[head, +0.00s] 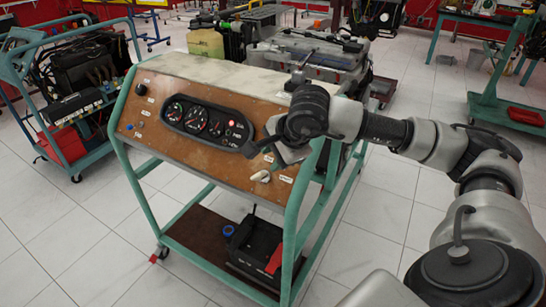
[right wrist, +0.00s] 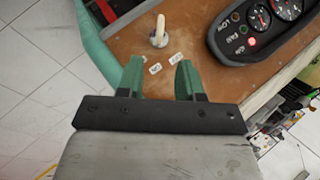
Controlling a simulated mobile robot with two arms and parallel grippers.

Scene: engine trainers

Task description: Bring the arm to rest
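The engine trainer's brown control panel (head: 210,130) stands in a green frame, with a black gauge cluster (head: 207,122) on it. My right arm reaches in from the right, and its gripper (head: 268,150) is over the panel's right part, beside the cluster. In the right wrist view the two green fingers of the right gripper (right wrist: 159,78) are apart with nothing between them. A pale lever switch (head: 262,176) is on the panel just below the gripper; it also shows beyond the fingertips in the right wrist view (right wrist: 159,32). My left gripper is not in view.
A black battery box (head: 258,245) sits on the trainer's lower shelf. An engine (head: 310,55) is behind the panel. Another trainer cart (head: 75,85) stands at left and a green-framed table (head: 490,70) at right. The tiled floor in front is clear.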

